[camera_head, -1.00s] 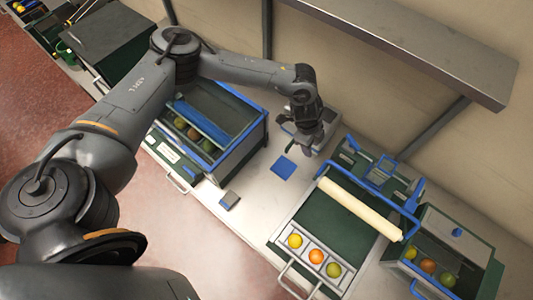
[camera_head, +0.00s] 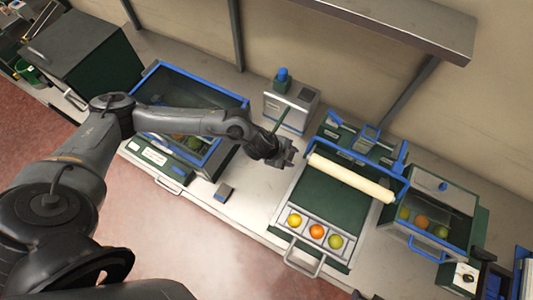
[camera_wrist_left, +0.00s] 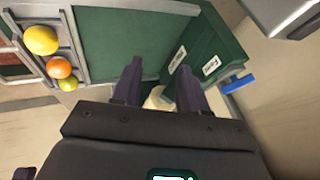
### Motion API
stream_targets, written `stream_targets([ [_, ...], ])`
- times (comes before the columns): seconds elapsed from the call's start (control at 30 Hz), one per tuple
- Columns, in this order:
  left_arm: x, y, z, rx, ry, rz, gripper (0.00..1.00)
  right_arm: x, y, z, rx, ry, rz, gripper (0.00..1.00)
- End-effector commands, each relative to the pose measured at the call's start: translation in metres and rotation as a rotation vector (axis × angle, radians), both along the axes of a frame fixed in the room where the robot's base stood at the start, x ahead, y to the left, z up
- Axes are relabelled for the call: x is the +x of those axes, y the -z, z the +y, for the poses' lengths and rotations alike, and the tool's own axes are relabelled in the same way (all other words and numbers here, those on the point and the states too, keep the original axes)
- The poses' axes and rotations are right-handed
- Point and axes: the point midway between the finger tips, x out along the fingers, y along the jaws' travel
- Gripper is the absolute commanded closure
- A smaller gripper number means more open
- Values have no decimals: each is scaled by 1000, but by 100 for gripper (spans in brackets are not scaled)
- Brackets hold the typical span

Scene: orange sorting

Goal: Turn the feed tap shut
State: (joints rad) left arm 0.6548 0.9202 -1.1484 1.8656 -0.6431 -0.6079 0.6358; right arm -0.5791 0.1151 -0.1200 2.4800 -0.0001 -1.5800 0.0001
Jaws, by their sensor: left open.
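My left gripper (camera_head: 288,156) is open and empty, beside the left end of the cream roller (camera_head: 350,179). In the left wrist view its two dark fingers (camera_wrist_left: 158,70) stand apart, with part of the roller (camera_wrist_left: 154,98) showing between them. A green panel (camera_wrist_left: 205,58) with white labels lies beyond, with a blue lever (camera_wrist_left: 238,83) at its edge. In the head view, blue handles (camera_head: 400,156) stand on this back panel. A grey box (camera_head: 290,106) with a blue knob (camera_head: 282,76) stands behind the gripper. I cannot tell which blue part is the feed tap.
The green sorting board (camera_head: 325,202) holds oranges (camera_head: 316,231) in a front tray. A blue-rimmed bin (camera_head: 165,112) stands left and a glass-fronted bin (camera_head: 432,210) right. A small grey block (camera_head: 224,192) lies on the counter. A metal shelf (camera_head: 400,22) hangs above.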

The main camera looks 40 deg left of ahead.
Motion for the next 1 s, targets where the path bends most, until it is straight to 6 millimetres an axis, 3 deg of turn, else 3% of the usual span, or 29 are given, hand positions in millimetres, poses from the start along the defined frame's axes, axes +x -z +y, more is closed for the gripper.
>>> stream_targets([
  [0.37, -23, -12, -5, 9, -104, -90, 57, 0, 0, 0, -2, -2, 1, 60],
  [1.0, -64, -39, 34, 91, -342, -126, 57, 0, -3, -2, -7, -5, 1, 60],
])
